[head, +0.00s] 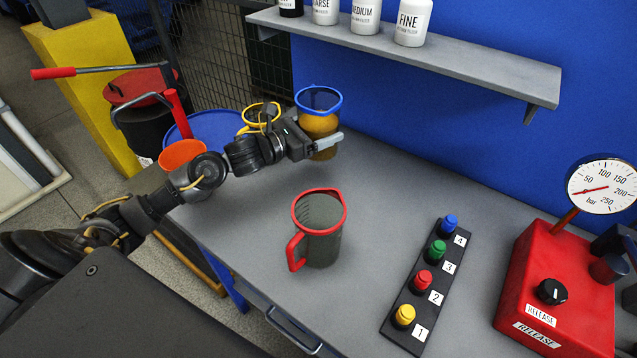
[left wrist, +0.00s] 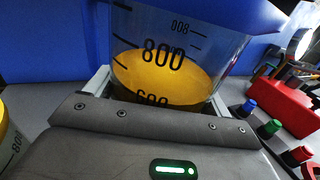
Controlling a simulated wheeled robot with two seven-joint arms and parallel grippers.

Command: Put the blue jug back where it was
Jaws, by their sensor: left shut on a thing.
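The blue jug (head: 319,99) is a clear measuring jug with a blue rim, at the back of the grey bench. My left gripper (head: 325,142) is shut on it, with the fingers around its lower body. In the left wrist view the jug (left wrist: 185,60) shows marks such as 800 and 600, and yellow-orange liquid around the 800 mark. It looks roughly upright. I cannot tell whether its base touches the bench. My right gripper does not show clearly in either view.
A red-rimmed jug (head: 319,225) stands mid-bench. A button strip (head: 428,285) and red gauge box (head: 560,290) stand right. A shelf (head: 480,65) overhangs the back.

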